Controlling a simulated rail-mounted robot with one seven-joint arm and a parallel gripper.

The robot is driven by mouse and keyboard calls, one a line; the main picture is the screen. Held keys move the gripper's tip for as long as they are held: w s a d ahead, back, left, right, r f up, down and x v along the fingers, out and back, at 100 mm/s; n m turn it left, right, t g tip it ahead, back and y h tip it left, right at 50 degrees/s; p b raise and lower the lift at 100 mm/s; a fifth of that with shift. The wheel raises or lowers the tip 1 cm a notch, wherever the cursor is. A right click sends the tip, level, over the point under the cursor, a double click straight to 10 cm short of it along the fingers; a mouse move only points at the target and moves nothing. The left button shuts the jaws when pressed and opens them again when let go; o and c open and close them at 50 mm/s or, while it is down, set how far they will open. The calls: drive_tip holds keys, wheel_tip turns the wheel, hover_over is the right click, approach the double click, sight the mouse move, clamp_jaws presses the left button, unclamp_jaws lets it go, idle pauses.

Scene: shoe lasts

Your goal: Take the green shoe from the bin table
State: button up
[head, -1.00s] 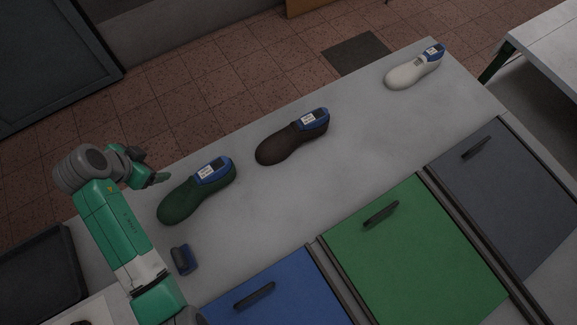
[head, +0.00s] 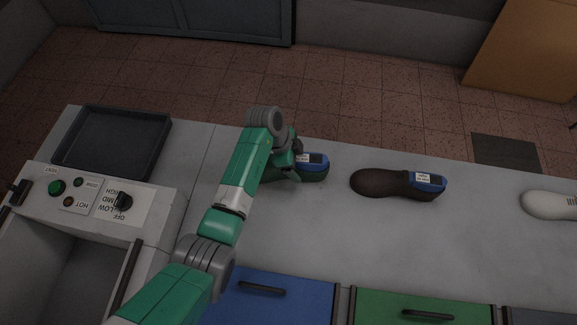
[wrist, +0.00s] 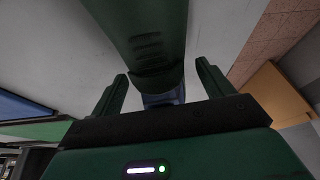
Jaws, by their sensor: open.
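The green shoe (head: 317,172) lies on the grey bin table (head: 300,235), with a blue top and a white label at its heel end. My arm hides much of its toe side in the head view. The shoe also fills the top middle of the wrist view (wrist: 150,38), with its blue part partly hidden behind my gripper. My gripper (wrist: 162,72) is open, with one finger on each side of the shoe in the wrist view. In the head view my gripper (head: 292,166) is at the shoe; I cannot tell whether the fingers touch it.
A dark brown shoe (head: 380,184) lies to the right, and a white shoe (head: 548,205) farther right. A black tray (head: 112,142) and a control panel with knobs (head: 92,205) are left. Blue (head: 275,300) and green (head: 425,303) lids line the front edge.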

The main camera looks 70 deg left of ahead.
drive_tip(key=shift+w+f, duration=0.15)
drive_tip(key=shift+f, duration=0.25)
drive_tip(key=shift+r, duration=0.1)
drive_tip(key=c, duration=1.6)
wheel_tip(320, 180, up, 10)
drive_tip(key=shift+r+p, duration=0.1)
drive_tip(key=shift+p, duration=0.95)
drive_tip(key=shift+c, duration=0.2)
